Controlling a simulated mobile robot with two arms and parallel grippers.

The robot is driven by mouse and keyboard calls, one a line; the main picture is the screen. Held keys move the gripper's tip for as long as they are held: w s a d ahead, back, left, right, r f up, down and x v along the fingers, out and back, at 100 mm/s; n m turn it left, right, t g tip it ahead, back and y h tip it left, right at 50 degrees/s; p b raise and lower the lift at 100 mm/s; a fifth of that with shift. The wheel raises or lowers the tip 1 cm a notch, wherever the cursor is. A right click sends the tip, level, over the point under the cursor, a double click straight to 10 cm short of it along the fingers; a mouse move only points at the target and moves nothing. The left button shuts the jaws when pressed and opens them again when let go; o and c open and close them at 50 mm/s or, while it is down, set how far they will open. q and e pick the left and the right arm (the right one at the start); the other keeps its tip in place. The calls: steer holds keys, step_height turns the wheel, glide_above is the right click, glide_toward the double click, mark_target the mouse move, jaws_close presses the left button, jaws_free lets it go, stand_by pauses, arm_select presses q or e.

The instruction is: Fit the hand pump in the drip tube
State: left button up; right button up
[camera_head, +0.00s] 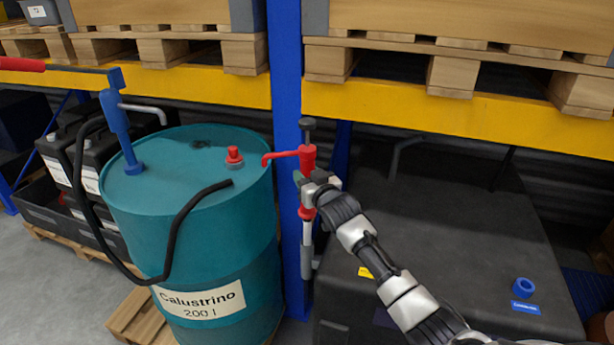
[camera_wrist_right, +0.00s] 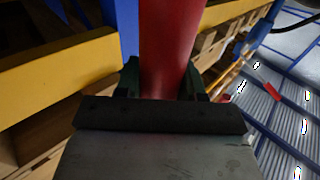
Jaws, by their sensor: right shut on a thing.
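The red hand pump (camera_head: 308,158) stands upright in front of the blue post, with a dark knob on top and its spout pointing left over the drum's edge. My right gripper (camera_head: 306,186) is shut on its red body; in the right wrist view the red barrel (camera_wrist_right: 170,45) rises between the fingers. Below the gripper a red collar and a pale pipe show. A grey tube piece (camera_head: 308,264), perhaps the drip tube, is low by the post. I cannot tell whether the pipe is inside it or in front of it. My left gripper is out of view.
A teal drum (camera_head: 205,255) stands left, with a blue pump (camera_head: 118,125), black hose (camera_head: 178,225) and red cap (camera_head: 234,155). The blue post (camera_head: 287,90) is close behind the gripper. A black cabinet (camera_head: 440,235) with a blue ring (camera_head: 522,287) fills the right. Yellow shelf beams (camera_head: 450,110) run above.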

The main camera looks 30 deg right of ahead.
steer(key=shift+f+b, duration=2.9)
steer(key=shift+f, duration=1.5)
stand_by(3.6)
